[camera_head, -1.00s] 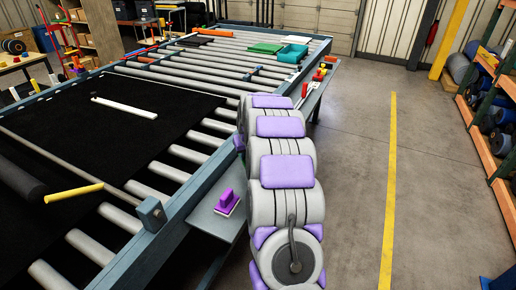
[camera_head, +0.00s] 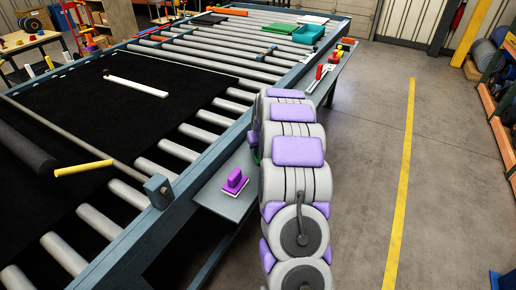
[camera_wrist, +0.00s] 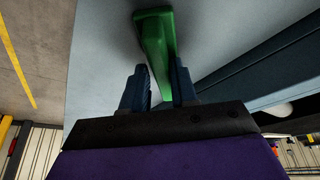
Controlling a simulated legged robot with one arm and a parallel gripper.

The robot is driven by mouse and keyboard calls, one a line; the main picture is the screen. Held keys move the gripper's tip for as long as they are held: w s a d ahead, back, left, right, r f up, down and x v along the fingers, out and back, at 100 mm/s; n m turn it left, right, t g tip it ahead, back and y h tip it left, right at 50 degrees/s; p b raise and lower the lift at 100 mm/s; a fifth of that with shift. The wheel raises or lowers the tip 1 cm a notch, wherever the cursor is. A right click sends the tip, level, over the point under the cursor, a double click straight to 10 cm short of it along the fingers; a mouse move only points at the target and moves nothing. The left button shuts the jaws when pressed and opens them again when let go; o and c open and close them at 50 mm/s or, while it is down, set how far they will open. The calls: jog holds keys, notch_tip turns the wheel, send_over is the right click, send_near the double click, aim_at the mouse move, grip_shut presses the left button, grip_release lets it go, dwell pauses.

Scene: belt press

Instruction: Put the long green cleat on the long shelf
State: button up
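The long green cleat (camera_wrist: 156,42) shows in the wrist view against a pale grey-blue flat surface. Its wider end points away from my gripper, and its narrower part reaches back between the fingers. My gripper (camera_wrist: 160,78) has one dark blue finger on each side of the cleat. The right finger is close against it or touching; a narrow gap shows at the left finger, so it looks open. In the head view only a green sliver (camera_head: 255,155) shows beside my arm. My arm hides my gripper there. The shelf (camera_head: 222,196) runs along the near side of the roller bed.
A purple-handled block (camera_head: 235,182) stands on the shelf's near part. Red-handled tools (camera_head: 320,74) lie on its far part. A black belt (camera_head: 95,115) with a white bar (camera_head: 136,87) covers the rollers.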

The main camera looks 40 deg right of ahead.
jog(key=o, duration=0.3)
jog(key=shift+s+d+f, duration=0.1)
jog(key=shift+d, duration=0.15)
jog(key=shift+a, duration=0.5)
jog(key=shift+d+r, duration=0.1)
jog(key=shift+r, duration=0.45)
jog(key=p+v, duration=0.2)
jog(key=v, duration=0.9)
jog(key=s+a+r+n+g+y, duration=0.1)
jog(key=s+a+r, duration=0.1)
jog(key=s+a, duration=0.5)
jog(key=s+a+r+n+g, duration=0.1)
jog(key=s+a+r, duration=0.15)
jog(key=a, duration=0.75)
jog(key=s+a+r+n+g+y, duration=0.1)
jog(key=s+a+r, duration=0.1)
jog(key=s+a, duration=0.55)
jog(key=s+a+g, duration=0.1)
jog(key=s+a, duration=0.2)
jog(key=s, duration=0.4)
jog(key=s+a+n+g, duration=0.1)
jog(key=s+a, duration=0.2)
jog(key=s, duration=0.4)
jog(key=s+a, duration=0.4)
jog(key=s, duration=0.3)
jog(key=shift+s+a+f+g, duration=0.1)
jog(key=shift+s+f+g, duration=0.05)
jog(key=shift+f+g, duration=0.25)
